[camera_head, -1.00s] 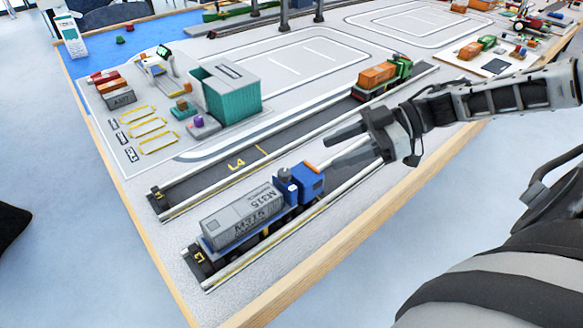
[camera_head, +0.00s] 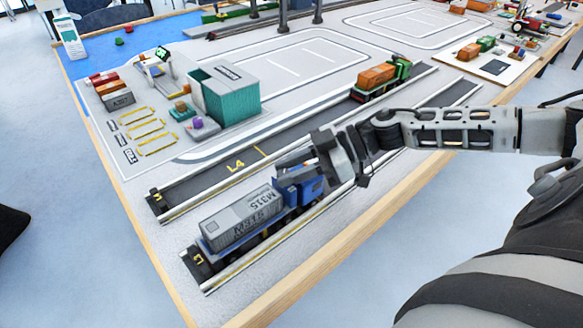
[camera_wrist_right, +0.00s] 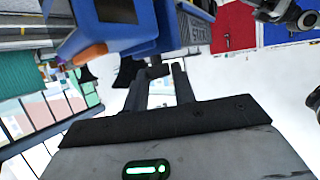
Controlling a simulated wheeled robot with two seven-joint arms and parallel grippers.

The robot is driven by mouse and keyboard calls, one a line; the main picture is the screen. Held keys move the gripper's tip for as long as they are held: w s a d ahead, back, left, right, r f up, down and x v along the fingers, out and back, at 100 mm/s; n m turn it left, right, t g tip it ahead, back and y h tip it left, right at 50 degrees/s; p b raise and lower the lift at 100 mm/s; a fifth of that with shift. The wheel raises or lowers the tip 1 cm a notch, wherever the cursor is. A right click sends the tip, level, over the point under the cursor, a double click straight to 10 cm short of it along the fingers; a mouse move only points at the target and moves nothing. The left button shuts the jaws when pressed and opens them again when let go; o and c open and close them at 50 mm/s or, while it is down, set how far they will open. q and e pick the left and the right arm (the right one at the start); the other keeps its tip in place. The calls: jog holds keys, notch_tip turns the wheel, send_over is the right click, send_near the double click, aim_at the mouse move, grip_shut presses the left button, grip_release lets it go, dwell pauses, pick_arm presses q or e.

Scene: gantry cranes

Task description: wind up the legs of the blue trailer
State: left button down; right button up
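The blue vehicle stands on the front lane, with a blue cab (camera_head: 309,188) at its right end and a blue trailer bed (camera_head: 248,237) under a grey container (camera_head: 240,220) marked M315. The trailer's legs cannot be made out in the head view. My right gripper (camera_head: 285,170) is at the cab, its fingers apart and pointing left over the cab top; whether it touches cannot be told. In the right wrist view the fingers (camera_wrist_right: 160,80) are parted, with the blue cab (camera_wrist_right: 105,25) above left and a small dark part between the tips. My left gripper is not in view.
A green truck with an orange load (camera_head: 377,78) stands further back on lane L4 (camera_head: 236,166). A teal-sided grey block (camera_head: 230,95) and small containers (camera_head: 116,95) stand behind. The wooden table edge (camera_head: 290,290) runs along the front.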

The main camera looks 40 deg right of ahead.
grip_shut()
jog(key=shift+g, duration=0.3)
